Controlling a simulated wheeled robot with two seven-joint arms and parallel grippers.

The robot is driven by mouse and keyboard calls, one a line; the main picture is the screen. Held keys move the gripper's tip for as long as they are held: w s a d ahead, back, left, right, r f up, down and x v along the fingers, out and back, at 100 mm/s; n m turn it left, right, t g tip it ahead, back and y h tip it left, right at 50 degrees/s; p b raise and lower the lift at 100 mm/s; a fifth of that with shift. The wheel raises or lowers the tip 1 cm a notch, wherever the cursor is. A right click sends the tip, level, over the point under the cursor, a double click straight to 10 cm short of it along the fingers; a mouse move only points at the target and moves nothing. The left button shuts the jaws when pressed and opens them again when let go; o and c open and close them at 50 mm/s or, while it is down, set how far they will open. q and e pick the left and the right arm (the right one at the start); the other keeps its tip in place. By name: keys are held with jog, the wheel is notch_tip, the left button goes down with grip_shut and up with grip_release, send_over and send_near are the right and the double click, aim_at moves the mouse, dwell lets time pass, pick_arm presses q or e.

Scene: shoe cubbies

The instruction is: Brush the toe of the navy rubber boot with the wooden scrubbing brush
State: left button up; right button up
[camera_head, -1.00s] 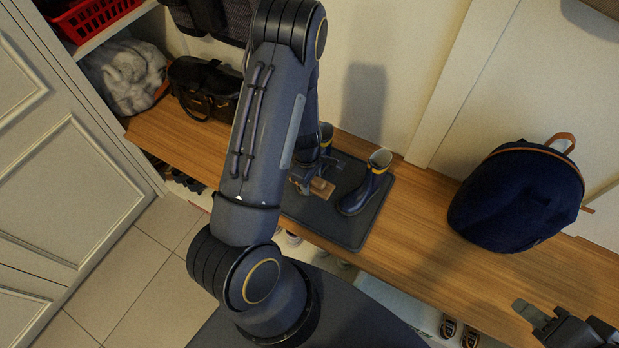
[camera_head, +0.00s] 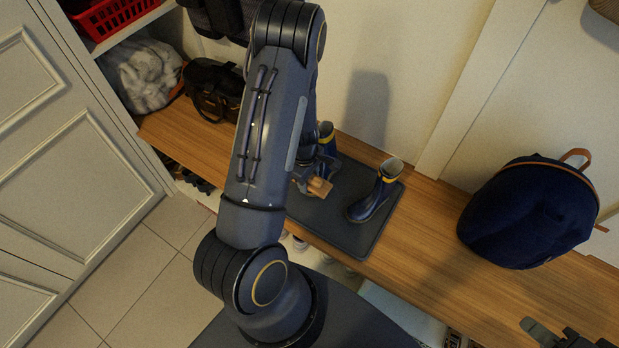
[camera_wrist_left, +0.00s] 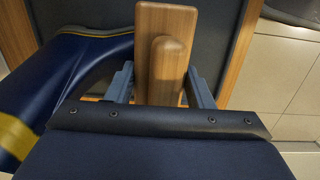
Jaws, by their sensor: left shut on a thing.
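My left gripper (camera_head: 303,182) is shut on the wooden scrubbing brush (camera_head: 320,187), over the dark mat. In the left wrist view the brush (camera_wrist_left: 163,80) shows its flat block and rounded grip between the two fingers (camera_wrist_left: 160,88). One navy rubber boot (camera_head: 327,140) with a yellow band stands just behind the gripper, partly hidden by my arm. Another navy boot (camera_head: 371,202) stands upright to the right. My right gripper (camera_head: 562,338) is cut off at the bottom right.
The dark mat (camera_head: 345,232) lies on a wooden bench (camera_head: 425,240). A navy backpack (camera_head: 528,212) stands on the bench at right, and a black bag (camera_head: 213,92) at left. Shoes sit below the bench. Bare bench lies between mat and backpack.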

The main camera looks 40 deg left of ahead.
pick_arm(q)
jog(key=shift+d, duration=0.95)
jog(key=r+p, duration=0.7)
jog(key=r, duration=0.1)
jog(key=shift+s+r, duration=0.1)
jog(key=shift+s, duration=0.1)
